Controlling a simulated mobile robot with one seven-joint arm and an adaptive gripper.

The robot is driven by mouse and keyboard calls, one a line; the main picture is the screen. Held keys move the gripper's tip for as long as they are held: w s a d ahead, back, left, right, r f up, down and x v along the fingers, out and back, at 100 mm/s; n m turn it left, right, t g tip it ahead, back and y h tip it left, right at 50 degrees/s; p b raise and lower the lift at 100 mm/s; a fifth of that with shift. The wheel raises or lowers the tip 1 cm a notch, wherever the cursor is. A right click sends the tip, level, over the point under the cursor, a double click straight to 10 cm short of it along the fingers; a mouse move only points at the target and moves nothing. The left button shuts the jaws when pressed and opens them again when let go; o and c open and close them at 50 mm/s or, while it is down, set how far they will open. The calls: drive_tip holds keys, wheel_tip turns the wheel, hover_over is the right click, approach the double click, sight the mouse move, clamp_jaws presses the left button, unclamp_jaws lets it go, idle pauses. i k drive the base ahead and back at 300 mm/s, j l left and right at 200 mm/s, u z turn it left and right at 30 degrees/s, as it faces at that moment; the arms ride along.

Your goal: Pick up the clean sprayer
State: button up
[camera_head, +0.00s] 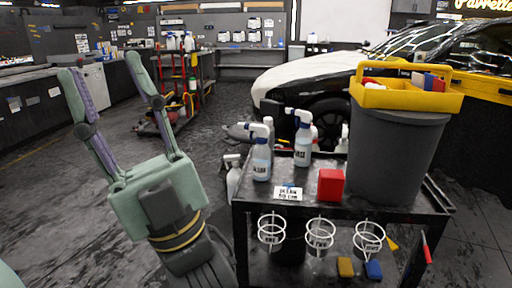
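Two spray bottles with bluish-white bodies stand upright on the dark cart (340,211). The right sprayer (302,145) has a white and dark head and stands slightly farther back. Both bear labels too small to read surely, so I cannot tell which is the clean sprayer. A small white card (288,193) with dark print lies in front of them. My gripper (103,68) is open and empty, left of the cart, its fingers pointing up in the picture, apart from both bottles.
A red block (331,185) and a grey bin (392,160) with a yellow caddy (405,98) are on the cart. White ring holders (320,234) line its front. A white bottle (234,180) shows at its left side. A car stands behind. The left floor is open.

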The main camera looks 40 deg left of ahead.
sight(261, 153)
drive_tip(key=u, duration=1.1)
